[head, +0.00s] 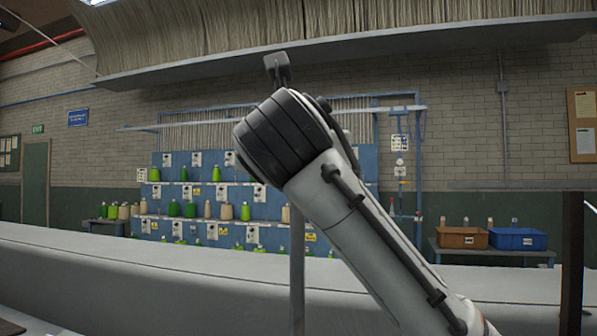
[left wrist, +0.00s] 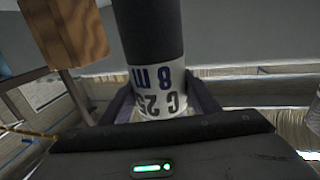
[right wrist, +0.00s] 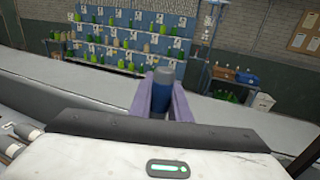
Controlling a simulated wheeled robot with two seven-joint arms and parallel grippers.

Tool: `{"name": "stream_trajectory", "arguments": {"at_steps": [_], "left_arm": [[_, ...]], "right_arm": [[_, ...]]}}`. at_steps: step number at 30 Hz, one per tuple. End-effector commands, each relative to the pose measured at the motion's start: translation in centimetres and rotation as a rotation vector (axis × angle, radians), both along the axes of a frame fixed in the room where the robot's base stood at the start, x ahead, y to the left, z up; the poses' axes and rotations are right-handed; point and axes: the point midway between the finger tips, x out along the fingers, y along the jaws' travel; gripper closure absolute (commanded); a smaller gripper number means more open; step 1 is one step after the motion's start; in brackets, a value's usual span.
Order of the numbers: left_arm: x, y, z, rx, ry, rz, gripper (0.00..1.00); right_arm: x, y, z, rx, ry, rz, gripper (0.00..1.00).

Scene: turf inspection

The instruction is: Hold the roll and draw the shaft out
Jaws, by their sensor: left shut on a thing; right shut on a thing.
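In the left wrist view my left gripper (left wrist: 157,104) is shut on a dark cylinder (left wrist: 148,35) with a white band printed in blue and dark letters, which I take to be the roll. Its far end runs out of the top of the picture. In the right wrist view my right gripper (right wrist: 161,104) is shut on a short dark blue cylinder (right wrist: 161,92) with a grey top, which may be the shaft's end. I cannot see whether the two pieces are joined. In the head view one arm of mine blocks the middle, and neither pair of fingertips shows.
A long grey surface (head: 120,275) crosses the head view. Behind it stands a blue rack (head: 270,210) with green and tan cones. A brown crate (head: 461,237) and a blue crate (head: 517,239) sit at right. A wooden block (left wrist: 70,32) is near my left gripper.

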Motion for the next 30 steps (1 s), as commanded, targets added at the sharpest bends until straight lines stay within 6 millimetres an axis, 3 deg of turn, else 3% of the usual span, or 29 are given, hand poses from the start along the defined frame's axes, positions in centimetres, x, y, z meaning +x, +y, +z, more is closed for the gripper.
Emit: {"name": "stream_trajectory", "arguments": {"at_steps": [12, 13, 16, 26, 30], "left_arm": [[0.0, 0.1, -0.1, 0.002, 0.001, 0.002, 0.88], [0.0, 0.1, -0.1, 0.002, 0.001, 0.002, 0.42], [0.0, 0.1, -0.1, 0.002, 0.001, 0.002, 0.25], [-0.1, 0.1, 0.0, 0.001, 0.001, 0.0, 0.23], [-1.4, 0.8, -0.1, -0.002, 0.003, 0.0, 0.23]], "right_arm": [[-0.1, 0.0, 0.9, 0.001, -0.004, 0.001, 1.0], [-0.1, 0.0, 1.0, 0.002, -0.007, 0.001, 1.0], [-0.1, 0.0, 1.0, 0.002, -0.006, 0.001, 1.0], [-0.1, 0.0, 0.9, 0.001, -0.004, 0.001, 1.0], [-0.1, 0.0, 0.9, 0.001, -0.004, 0.001, 1.0]]}}
